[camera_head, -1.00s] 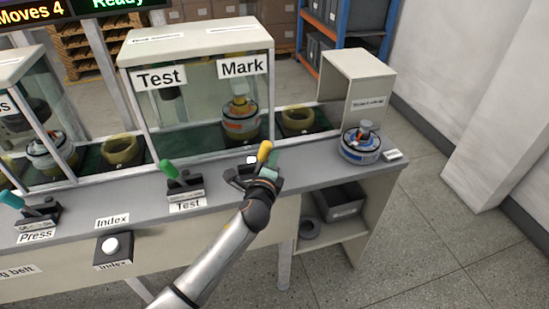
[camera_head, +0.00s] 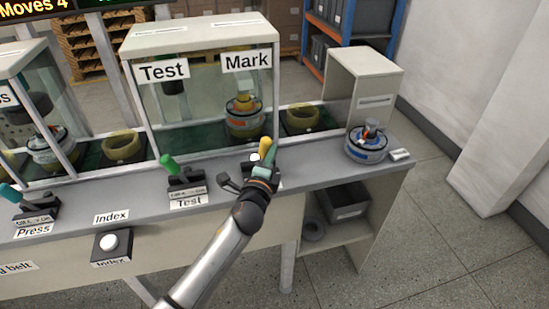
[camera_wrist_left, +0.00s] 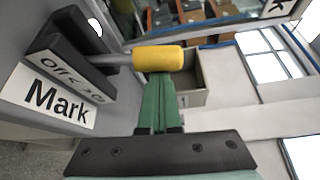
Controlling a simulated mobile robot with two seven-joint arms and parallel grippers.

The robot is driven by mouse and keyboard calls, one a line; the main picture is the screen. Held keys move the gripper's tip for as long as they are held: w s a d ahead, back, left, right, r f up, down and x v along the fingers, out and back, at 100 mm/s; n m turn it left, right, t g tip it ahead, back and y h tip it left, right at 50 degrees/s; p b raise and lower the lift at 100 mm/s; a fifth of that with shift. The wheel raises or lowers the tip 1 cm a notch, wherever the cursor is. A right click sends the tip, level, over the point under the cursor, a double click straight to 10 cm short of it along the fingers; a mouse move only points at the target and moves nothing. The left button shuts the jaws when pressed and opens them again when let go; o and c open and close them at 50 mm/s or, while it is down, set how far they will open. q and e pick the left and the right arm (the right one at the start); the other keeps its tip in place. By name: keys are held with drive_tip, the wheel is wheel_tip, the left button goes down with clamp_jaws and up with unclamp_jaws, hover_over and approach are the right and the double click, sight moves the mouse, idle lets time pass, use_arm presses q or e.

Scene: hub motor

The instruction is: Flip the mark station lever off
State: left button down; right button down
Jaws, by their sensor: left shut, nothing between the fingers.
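The mark station lever has a yellow handle (camera_head: 266,147) that points up from the bench, below the Mark sign (camera_head: 246,61). In the left wrist view the yellow handle (camera_wrist_left: 158,58) sits on a grey rod from a black base (camera_wrist_left: 65,45), with a Mark label (camera_wrist_left: 48,97) and an off/on plate. My left gripper (camera_head: 266,168) is at the lever, covering most of its base in the head view. Its green fingers (camera_wrist_left: 158,100) are shut and empty, with the tips close to the handle's underside; I cannot tell whether they touch. My right gripper is out of view.
The green Test lever (camera_head: 168,162) stands left of my gripper, with the teal Press lever (camera_head: 8,194) farther left. A glass-fronted enclosure (camera_head: 205,38) is behind the levers. A hub motor (camera_head: 367,145) sits on the bench's right end. The Index button (camera_head: 109,243) is in front.

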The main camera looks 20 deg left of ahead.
sight(260, 149)
use_arm(q)
drive_tip(key=shift+s+a+f+n+t+b, duration=0.3)
drive_tip(key=shift+a+n+b, duration=0.25)
drive_tip(key=shift+b, duration=0.5)
drive_tip(key=shift+s+a+r+n+t+b, duration=0.1)
drive_tip(key=shift+s+a+n+t+b, duration=0.25)
drive_tip(key=shift+n+b, duration=0.6)
drive_tip(key=shift+a+r+b, duration=0.1)
drive_tip(key=shift+a+b, duration=0.1)
drive_tip(key=shift+b, duration=0.5)
drive_tip(key=shift+s+a+n+t+y+b, duration=0.3)
drive_tip(key=shift+n+t+b, duration=0.05)
drive_tip(key=shift+n+b, duration=0.4)
drive_tip(key=shift+a+r+b, duration=0.1)
drive_tip(key=shift+b, duration=0.2)
drive_tip(key=shift+s+a+r+n+t+b, duration=0.1)
drive_tip(key=shift+s+a+n+t+b, duration=0.1)
drive_tip(key=shift+n+t+b, duration=0.25)
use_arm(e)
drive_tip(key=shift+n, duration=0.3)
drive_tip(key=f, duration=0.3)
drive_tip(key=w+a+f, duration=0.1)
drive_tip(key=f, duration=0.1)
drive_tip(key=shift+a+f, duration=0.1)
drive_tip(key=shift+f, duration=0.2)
use_arm(q)
drive_tip(key=shift+r, duration=0.15)
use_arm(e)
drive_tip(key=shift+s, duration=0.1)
